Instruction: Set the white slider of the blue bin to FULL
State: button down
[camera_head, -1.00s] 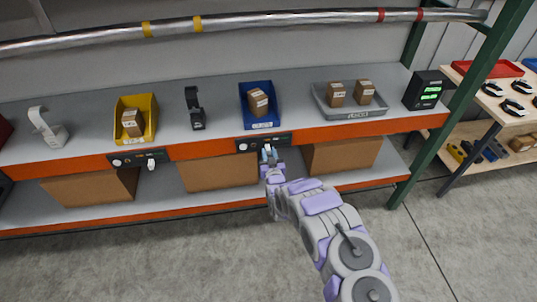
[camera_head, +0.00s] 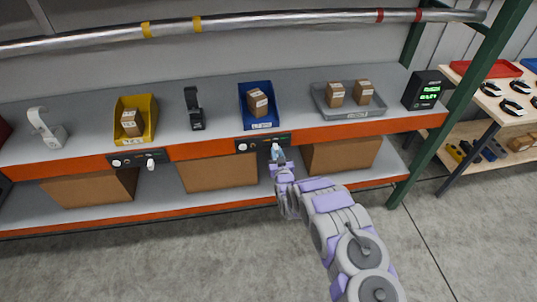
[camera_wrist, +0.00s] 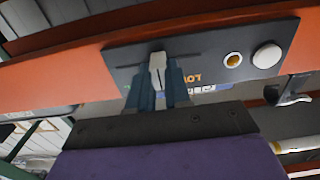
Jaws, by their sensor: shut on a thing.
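The blue bin (camera_head: 259,121) stands on the upper shelf with a small cardboard box in it. Its dark control panel (camera_head: 247,146) is on the orange shelf edge below. In the wrist view the panel (camera_wrist: 215,46) appears upside down. The white slider (camera_wrist: 158,66) stands near the middle of its slot, as far as I can see. My gripper (camera_wrist: 158,84) is shut on the slider; it also shows in the head view (camera_head: 277,155), at the panel's right half. An orange LOW label shows right of the fingers in the wrist view. The fingers hide other lettering.
A white round knob (camera_wrist: 267,55) and a yellow-ringed button (camera_wrist: 232,60) share the panel. The yellow bin (camera_head: 149,108) has a similar panel (camera_head: 125,162) to the left. A grey tray (camera_head: 349,112) with two boxes stands right. Cardboard boxes fill parts of the lower shelf.

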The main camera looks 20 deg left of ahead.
jog(key=w+d, duration=0.1)
jog(key=d, duration=0.1)
jog(key=w+d, duration=0.1)
jog(key=d, duration=0.1)
jog(key=shift+w+d, duration=0.1)
jog(key=shift+w, duration=0.2)
jog(key=c, duration=1)
grip_release()
jog(key=shift+c, duration=0.2)
jog(key=shift+s+d, duration=0.2)
jog(key=shift+s, duration=0.3)
jog(key=p+v, duration=0.3)
jog(key=v, duration=1.3)
jog(key=shift+s+d, duration=0.1)
jog(key=shift+s, duration=0.05)
